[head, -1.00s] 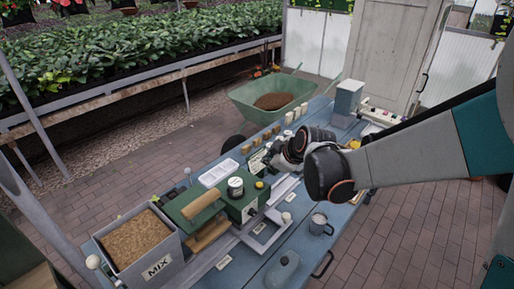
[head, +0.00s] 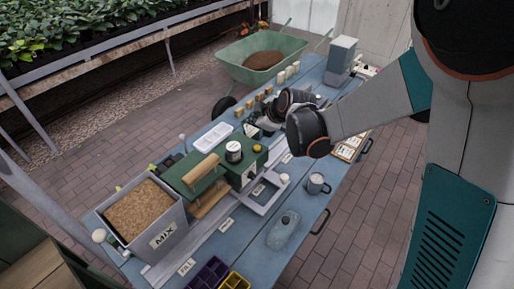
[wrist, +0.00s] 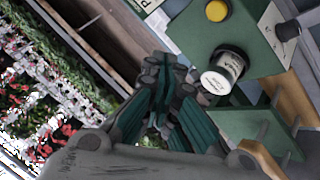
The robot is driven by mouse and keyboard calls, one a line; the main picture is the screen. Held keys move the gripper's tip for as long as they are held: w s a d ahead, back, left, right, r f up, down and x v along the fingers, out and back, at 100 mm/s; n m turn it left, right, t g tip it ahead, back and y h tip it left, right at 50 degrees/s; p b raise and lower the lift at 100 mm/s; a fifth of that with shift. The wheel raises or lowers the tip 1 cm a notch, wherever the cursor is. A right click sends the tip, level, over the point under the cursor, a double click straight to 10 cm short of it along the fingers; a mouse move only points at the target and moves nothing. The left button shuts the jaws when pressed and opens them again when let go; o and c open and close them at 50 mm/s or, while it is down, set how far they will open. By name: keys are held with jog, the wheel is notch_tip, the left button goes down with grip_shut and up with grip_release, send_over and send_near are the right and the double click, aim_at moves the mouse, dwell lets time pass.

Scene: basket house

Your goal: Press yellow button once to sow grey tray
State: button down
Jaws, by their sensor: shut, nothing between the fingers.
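A yellow button (head: 257,149) sits on top of the green machine (head: 221,176), beside a labelled can (head: 233,151). The yellow button also shows at the top of the wrist view (wrist: 216,11), with the can (wrist: 222,72) below it. A grey tray (head: 263,191) lies on the rail at the machine's right side. My gripper (head: 262,123) is just beyond the machine, apart from the button; my arm partly hides it. In the wrist view my gripper (wrist: 168,72) is shut and empty, to the left of the button and can.
A MIX bin (head: 147,212) of brown grain stands at the bench's near left. A white tray (head: 213,137), a mug (head: 317,184), a lidded jar (head: 283,230), a purple tray (head: 208,273) and a yellow tray (head: 235,282) share the bench. A green wheelbarrow (head: 262,58) stands behind.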

aim_at(255, 148)
notch_tip(255, 148, down, 8)
jog(key=b, duration=0.5)
jog(key=shift+b, duration=0.3)
dwell(1.0)
jog(key=shift+f+b, duration=0.45)
jog(key=shift+f+b, duration=0.5)
jog(key=shift+f, duration=0.05)
dwell(0.7)
jog(key=shift+r, duration=0.15)
jog(key=shift+r+p, duration=0.6)
jog(key=shift+r, duration=0.3)
jog(key=shift+r+p, duration=1.65)
jog(key=shift+r, duration=0.85)
